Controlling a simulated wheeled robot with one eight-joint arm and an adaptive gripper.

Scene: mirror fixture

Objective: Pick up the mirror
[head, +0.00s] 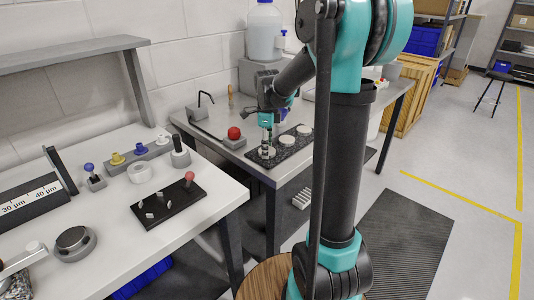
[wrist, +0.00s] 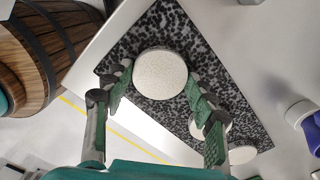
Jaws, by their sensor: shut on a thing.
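Three pale round mirrors lie along a dark speckled plate (head: 292,153) on the far bench. In the wrist view the nearest mirror (wrist: 160,73) is between my gripper's two green-padded fingers, over the plate (wrist: 212,75). My gripper (head: 267,146) is shut on this mirror from above, at the plate's near end in the head view. I cannot tell whether the mirror touches the plate. The second mirror (wrist: 203,127) is partly hidden by a finger; it also shows in the head view (head: 286,141). The third mirror (head: 304,130) lies at the far end.
A red button (head: 234,133) on a grey box stands left of the plate. The near bench (head: 110,215) holds a dark block with small parts. In the wrist view a wooden barrel (wrist: 50,45) stands beyond the bench edge.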

